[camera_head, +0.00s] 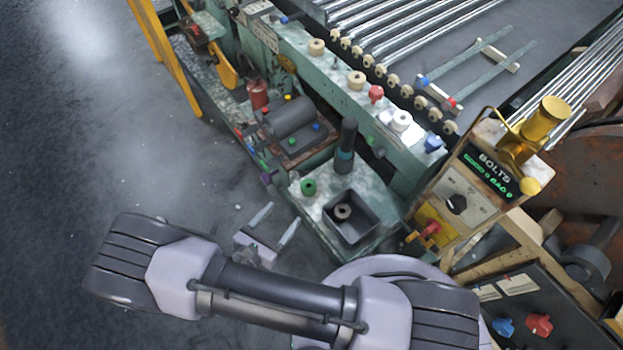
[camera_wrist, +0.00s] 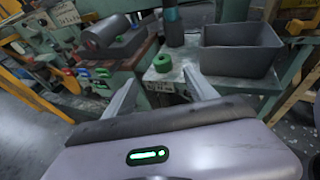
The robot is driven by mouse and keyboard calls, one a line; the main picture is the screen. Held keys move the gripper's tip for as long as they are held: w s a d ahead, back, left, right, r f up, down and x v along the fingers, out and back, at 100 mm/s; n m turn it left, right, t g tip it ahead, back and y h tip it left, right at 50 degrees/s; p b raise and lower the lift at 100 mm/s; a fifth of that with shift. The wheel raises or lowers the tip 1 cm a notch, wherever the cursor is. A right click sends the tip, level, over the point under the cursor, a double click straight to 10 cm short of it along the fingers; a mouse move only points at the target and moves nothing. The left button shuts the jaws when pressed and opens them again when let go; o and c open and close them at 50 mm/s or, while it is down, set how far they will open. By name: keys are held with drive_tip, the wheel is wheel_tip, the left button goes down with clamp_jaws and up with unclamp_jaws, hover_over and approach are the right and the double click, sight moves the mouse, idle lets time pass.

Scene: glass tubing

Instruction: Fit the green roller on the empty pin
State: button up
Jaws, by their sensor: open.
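The green roller (camera_head: 309,187) stands on the worn green-white shelf, left of a dark bin. It also shows in the wrist view (camera_wrist: 162,63), beyond the fingertips and between them. My gripper (camera_head: 277,219) is open and empty, to the lower left of the roller and apart from it. Its two pale fingers (camera_wrist: 161,80) point toward the shelf in the wrist view.
The dark bin (camera_head: 328,222) holds a greyish ring. A dark upright cylinder (camera_head: 346,145) stands behind the roller, and a grey motor (camera_head: 290,117) sits farther left. A control box (camera_head: 455,190) stands to the right. The floor at left is open.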

sight(305, 191)
drive_tip(key=b+x, duration=0.1)
drive_tip(key=x, duration=0.3)
drive_tip(key=b+x, duration=0.1)
drive_tip(key=x, duration=0.3)
drive_tip(key=f+b+x, duration=0.1)
drive_tip(key=b+x, duration=0.1)
drive_tip(key=x, duration=0.2)
drive_tip(key=shift+s+d, duration=0.1)
drive_tip(key=shift+d, duration=0.1)
drive_tip(key=shift+w+d, duration=0.2)
drive_tip(key=shift+w, duration=0.2)
drive_tip(key=shift+r, duration=0.1)
clamp_jaws()
